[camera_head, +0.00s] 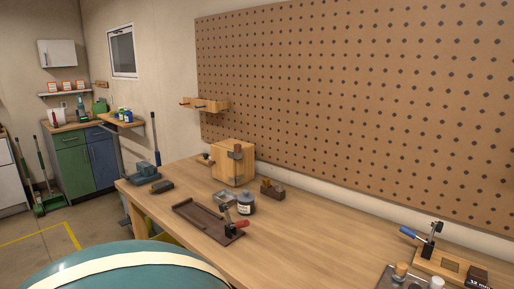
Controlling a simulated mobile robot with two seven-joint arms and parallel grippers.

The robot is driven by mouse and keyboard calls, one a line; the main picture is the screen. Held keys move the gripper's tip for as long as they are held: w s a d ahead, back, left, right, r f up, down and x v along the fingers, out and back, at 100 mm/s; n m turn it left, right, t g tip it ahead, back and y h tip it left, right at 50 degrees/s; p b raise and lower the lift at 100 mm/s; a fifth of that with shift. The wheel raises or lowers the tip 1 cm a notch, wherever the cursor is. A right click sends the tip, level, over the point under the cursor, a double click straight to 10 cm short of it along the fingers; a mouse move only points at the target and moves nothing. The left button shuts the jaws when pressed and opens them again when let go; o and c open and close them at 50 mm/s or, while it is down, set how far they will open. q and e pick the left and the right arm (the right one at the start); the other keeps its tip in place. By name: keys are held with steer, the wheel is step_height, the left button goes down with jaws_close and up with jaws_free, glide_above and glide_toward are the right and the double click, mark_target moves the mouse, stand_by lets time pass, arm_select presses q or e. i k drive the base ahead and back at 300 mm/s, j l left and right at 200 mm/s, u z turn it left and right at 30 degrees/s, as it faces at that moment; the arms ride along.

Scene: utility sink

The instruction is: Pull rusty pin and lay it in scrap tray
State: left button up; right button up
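I cannot make out a rusty pin for certain. A wooden box (226,167) with dark metal fittings (237,153) on its near right edge stands on the workbench, against the pegboard side. A long dark brown tray or plate (194,216) lies nearer the front edge. I cannot tell which of these is the scrap tray. Neither of my grippers is in view.
A small brown block (272,190) sits right of the box. A blue-handled clamp (430,245) is at far right. The workbench middle (330,240) is clear.

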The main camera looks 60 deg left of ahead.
mark_target(221, 202)
steer(key=k+j+z, duration=0.15)
steer(key=j, duration=0.2)
steer(key=j+z, duration=0.2)
steer(key=j, duration=0.15)
steer(key=k+j+z, duration=0.15)
steer(key=k+j, duration=0.2)
steer(key=j, duration=0.25)
steer(key=k+j+z, duration=0.1)
steer(key=j, duration=0.3)
steer(key=k+j, duration=0.3)
steer(key=j, duration=0.15)
steer(key=k+j+z, duration=0.1)
steer(key=j, duration=0.3)
steer(key=k+j, duration=0.35)
steer(key=i+j+z, duration=0.05)
steer(key=j, duration=0.05)
